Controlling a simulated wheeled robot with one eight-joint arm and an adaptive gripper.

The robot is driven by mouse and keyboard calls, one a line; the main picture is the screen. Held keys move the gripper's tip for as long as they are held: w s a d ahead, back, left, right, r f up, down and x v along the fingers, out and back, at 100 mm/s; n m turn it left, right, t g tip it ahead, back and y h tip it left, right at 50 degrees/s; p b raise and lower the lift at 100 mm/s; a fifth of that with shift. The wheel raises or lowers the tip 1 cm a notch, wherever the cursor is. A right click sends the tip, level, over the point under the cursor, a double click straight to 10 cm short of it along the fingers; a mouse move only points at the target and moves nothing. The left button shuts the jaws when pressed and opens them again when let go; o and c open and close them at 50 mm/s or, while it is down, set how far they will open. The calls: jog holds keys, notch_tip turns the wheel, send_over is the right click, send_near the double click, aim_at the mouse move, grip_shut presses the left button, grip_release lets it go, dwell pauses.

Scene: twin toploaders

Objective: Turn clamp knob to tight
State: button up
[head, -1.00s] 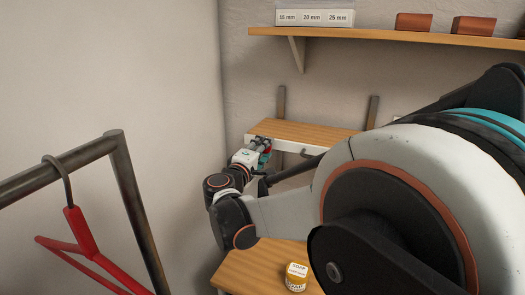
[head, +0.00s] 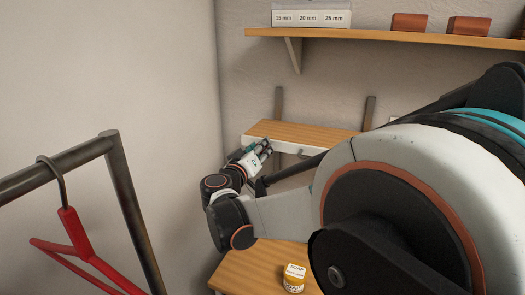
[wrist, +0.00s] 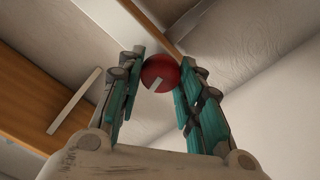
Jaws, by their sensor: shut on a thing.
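A round red clamp knob (wrist: 161,73) with a pale mark on its face shows in the wrist view. It sits between the two teal and grey fingers of my gripper (wrist: 160,78), which is shut on it. In the head view my gripper (head: 266,148) is at the front edge of the small wooden shelf (head: 310,132), near its left end. The knob is hidden there behind the gripper.
A soap jar (head: 294,278) stands on a lower wooden top (head: 258,274). A rack with a red hanger (head: 78,238) is at left, beside a plain wall.

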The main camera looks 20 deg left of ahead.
jog(key=shift+m, duration=0.6)
jog(key=o, duration=1.1)
jog(key=shift+c, duration=0.2)
jog(key=s+a, duration=0.1)
jog(key=s, duration=1.1)
